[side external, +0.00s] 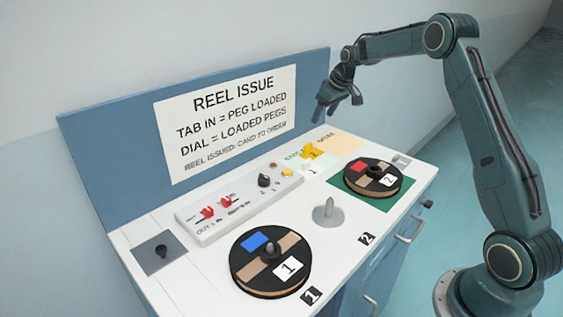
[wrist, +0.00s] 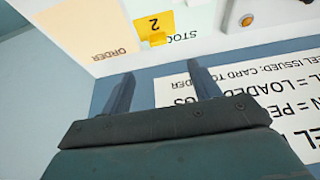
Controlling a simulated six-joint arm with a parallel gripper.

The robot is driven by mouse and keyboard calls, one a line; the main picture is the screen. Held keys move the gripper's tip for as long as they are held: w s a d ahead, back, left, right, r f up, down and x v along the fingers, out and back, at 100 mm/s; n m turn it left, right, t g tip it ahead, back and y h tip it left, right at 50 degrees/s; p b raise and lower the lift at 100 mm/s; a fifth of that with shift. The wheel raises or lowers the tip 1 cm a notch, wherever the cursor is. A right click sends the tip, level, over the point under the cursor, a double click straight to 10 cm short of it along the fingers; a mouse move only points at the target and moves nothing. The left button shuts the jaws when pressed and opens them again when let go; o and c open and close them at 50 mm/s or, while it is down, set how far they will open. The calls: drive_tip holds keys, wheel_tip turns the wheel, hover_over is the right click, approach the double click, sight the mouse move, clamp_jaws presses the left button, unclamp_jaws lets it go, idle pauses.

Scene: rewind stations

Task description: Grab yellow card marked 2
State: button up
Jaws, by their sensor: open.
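The yellow card marked 2 (side external: 313,153) stands at the back of the white bench top, by the printed STOCK and ORDER areas. In the wrist view the card (wrist: 153,27) shows its black 2 at the top, ahead of my fingers and apart from them. My gripper (side external: 325,112) is above the back of the bench, higher than the card. In the wrist view my gripper (wrist: 160,80) has its two fingers spread with nothing between them.
A sign panel (side external: 228,115) rises behind the bench. Reel 2 (side external: 373,178) lies on a green pad near the card. Reel 1 (side external: 270,262), a grey cone peg (side external: 327,212) and a switch box (side external: 236,207) stand farther left or forward.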

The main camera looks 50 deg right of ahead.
drive_tip(key=shift+w+d+f, duration=0.1)
drive_tip(key=shift+d+f, duration=0.1)
drive_tip(key=shift+f, duration=0.05)
drive_tip(key=shift+f, duration=0.15)
hover_over(309, 145)
drive_tip(key=s, duration=0.2)
drive_tip(key=shift+s+f, duration=0.2)
drive_tip(key=shift+f, duration=3.6)
drive_tip(key=shift+x, duration=2.65)
drive_tip(key=shift+d, duration=0.1)
